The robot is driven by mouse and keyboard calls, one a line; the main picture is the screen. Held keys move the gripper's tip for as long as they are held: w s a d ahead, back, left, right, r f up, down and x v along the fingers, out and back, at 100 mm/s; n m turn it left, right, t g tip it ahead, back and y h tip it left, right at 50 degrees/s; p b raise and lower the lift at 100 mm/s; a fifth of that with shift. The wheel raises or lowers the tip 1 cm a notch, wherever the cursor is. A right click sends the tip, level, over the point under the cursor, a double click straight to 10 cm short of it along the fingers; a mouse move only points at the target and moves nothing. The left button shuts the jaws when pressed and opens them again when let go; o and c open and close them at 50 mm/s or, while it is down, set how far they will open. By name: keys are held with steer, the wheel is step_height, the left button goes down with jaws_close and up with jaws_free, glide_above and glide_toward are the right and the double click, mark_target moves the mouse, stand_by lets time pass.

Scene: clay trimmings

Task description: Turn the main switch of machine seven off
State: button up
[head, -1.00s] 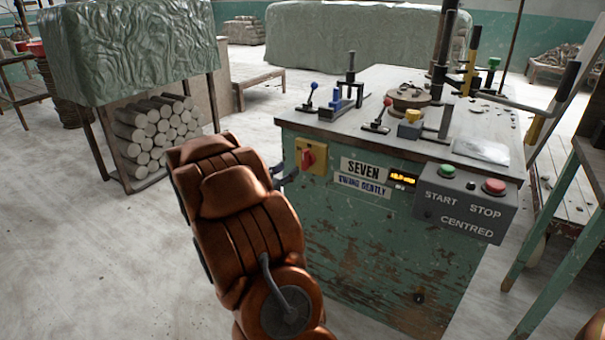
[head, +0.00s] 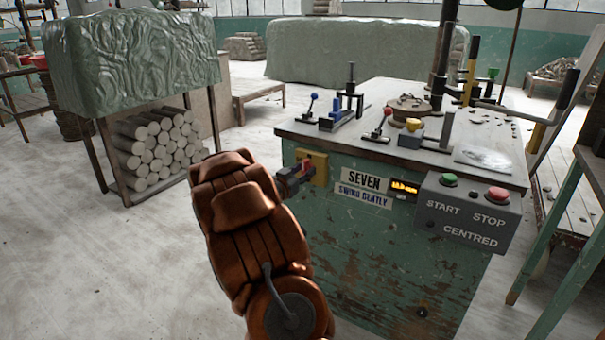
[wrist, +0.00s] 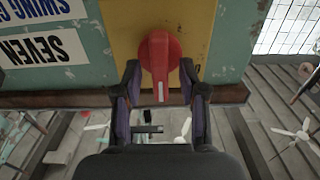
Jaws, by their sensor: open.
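The main switch is a red rotary knob (wrist: 160,55) on a yellow plate (wrist: 205,25) on the machine's green front. The yellow plate also shows in the head view (head: 320,170), left of the "SEVEN" label (head: 367,182). My gripper (head: 294,176) is at the switch and covers most of the knob there. In the wrist view my gripper (wrist: 160,78) is open, one finger on each side of the knob's handle, with gaps showing on both sides. The knob's white mark points down in the wrist picture, in which the lettering is upside down.
A grey box with a green START button (head: 449,180) and a red STOP button (head: 497,194) is on the machine's right front. Levers with blue (head: 314,97) and red (head: 387,111) knobs stand on top. A wrapped rack of clay rolls (head: 155,148) stands left.

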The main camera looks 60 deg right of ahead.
jaws_close()
stand_by(0.4)
steer(key=n+p, duration=0.1)
steer(key=p, duration=0.2)
steer(key=shift+r, duration=0.15)
steer(key=n+p, duration=0.1)
steer(key=p, duration=0.2)
steer(key=shift+w+r, duration=0.1)
steer(key=shift+r, duration=0.05)
steer(key=n+p, duration=0.2)
steer(key=p, duration=0.3)
steer(key=n+p, duration=0.2)
steer(key=p, duration=0.4)
steer(key=shift+w+n, duration=0.2)
steer(key=shift+n, duration=0.2)
steer(key=n+p, duration=0.3)
steer(key=p, duration=0.1)
steer(key=f+n+p, duration=0.1)
steer(key=n+p, duration=0.7)
steer(key=shift+w+f+p, duration=0.2)
steer(key=shift+w+p, duration=0.1)
steer(key=shift+p, duration=0.1)
